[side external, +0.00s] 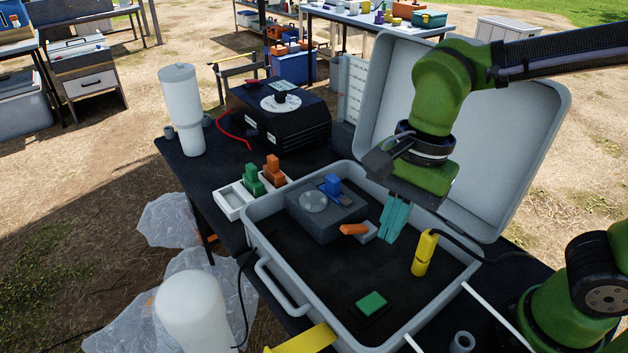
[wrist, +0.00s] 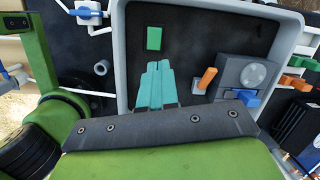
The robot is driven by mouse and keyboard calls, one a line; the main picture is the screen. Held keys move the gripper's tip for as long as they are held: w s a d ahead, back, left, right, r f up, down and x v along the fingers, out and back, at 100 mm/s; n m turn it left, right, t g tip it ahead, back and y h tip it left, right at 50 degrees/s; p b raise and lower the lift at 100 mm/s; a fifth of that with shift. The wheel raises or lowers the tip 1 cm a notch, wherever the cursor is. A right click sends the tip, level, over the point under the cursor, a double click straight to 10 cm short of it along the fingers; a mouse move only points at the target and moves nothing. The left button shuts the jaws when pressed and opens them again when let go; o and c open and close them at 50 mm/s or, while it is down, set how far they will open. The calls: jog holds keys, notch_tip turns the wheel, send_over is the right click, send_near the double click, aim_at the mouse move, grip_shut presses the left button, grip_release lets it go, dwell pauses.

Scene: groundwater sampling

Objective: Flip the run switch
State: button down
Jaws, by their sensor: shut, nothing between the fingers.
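An open grey case (side external: 279,292) holds the controls. A green rectangular switch-like block (side external: 371,302) sits on its dark floor near the front; it also shows in the wrist view (wrist: 154,38). A dark grey box (side external: 318,226) with a round clear dial stands at the back left of the case, with a blue block on top. An orange handle (side external: 353,229) is beside it, also seen in the wrist view (wrist: 208,78). No label shows which is the run switch. My gripper (side external: 388,238), with teal fingers, is shut and empty above the case, apart from these parts.
A yellow cylinder (side external: 424,253) with a black cable stands upright at the case's right. The raised lid (side external: 520,110) rises behind my gripper. The case floor around the green block is clear.

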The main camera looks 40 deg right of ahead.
aim_at(365, 304)
jog(key=m, duration=0.3)
jog(key=shift+s+r, duration=0.15)
jog(key=shift+r, duration=0.05)
jog(key=shift+f, duration=0.1)
jog(key=a+f, duration=0.1)
jog(key=f, duration=0.8)
jog(key=a+f, duration=0.1)
jog(key=f, duration=0.3)
jog(key=shift+a+f, duration=0.3)
